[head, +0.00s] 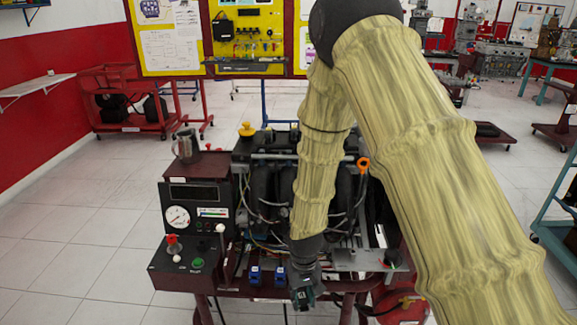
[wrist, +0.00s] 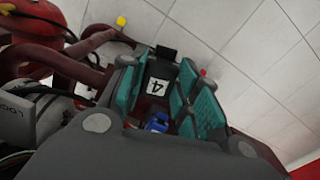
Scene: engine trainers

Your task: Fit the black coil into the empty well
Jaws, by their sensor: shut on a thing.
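My gripper (head: 303,294) points down at the front of the engine trainer, just right of two blue coils. In the wrist view its teal-padded fingers (wrist: 158,92) are shut on the black coil (wrist: 163,69), which bears a white label with a 4. In the head view the coil is mostly hidden by the gripper. One blue coil (head: 255,275) stands left of another blue coil (head: 280,274) on the front rail. A blue coil (wrist: 157,123) also shows between the fingers in the wrist view. I cannot make out the empty well in either view.
The control box (head: 196,225) with a gauge and knobs stands left of the engine. A metal mug (head: 186,146) sits on top of it. Dark red frame tubes (wrist: 85,47) run close to my gripper. Open tiled floor (head: 75,240) lies left of the trainer.

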